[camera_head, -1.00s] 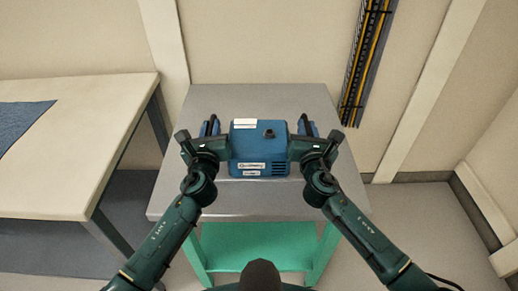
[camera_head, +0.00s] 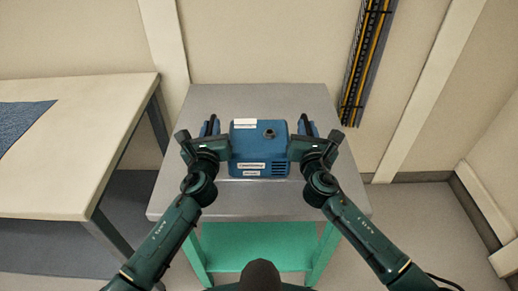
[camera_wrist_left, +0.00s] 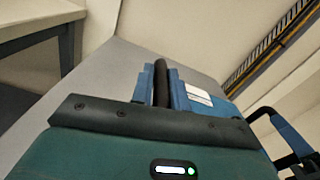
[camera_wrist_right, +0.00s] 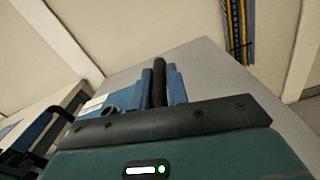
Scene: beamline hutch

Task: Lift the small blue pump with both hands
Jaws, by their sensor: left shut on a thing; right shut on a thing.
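The small blue pump (camera_head: 258,146) is a blue box with white labels and a dark round port on top. It is upright over the grey table top, between my two grippers. My left gripper (camera_head: 212,130) is shut on the handle at its left side; the dark handle bar (camera_wrist_left: 161,84) shows between blue fingers in the left wrist view. My right gripper (camera_head: 305,130) is shut on the handle at its right side; that bar (camera_wrist_right: 159,82) shows between fingers in the right wrist view. I cannot tell whether the pump's underside touches the table.
The grey table (camera_head: 190,110) has a green lower shelf (camera_head: 258,245) and is bare around the pump. A pale bench (camera_head: 80,150) with a blue mat (camera_head: 18,125) stands at the left. A cable tray (camera_head: 366,60) runs up the back wall.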

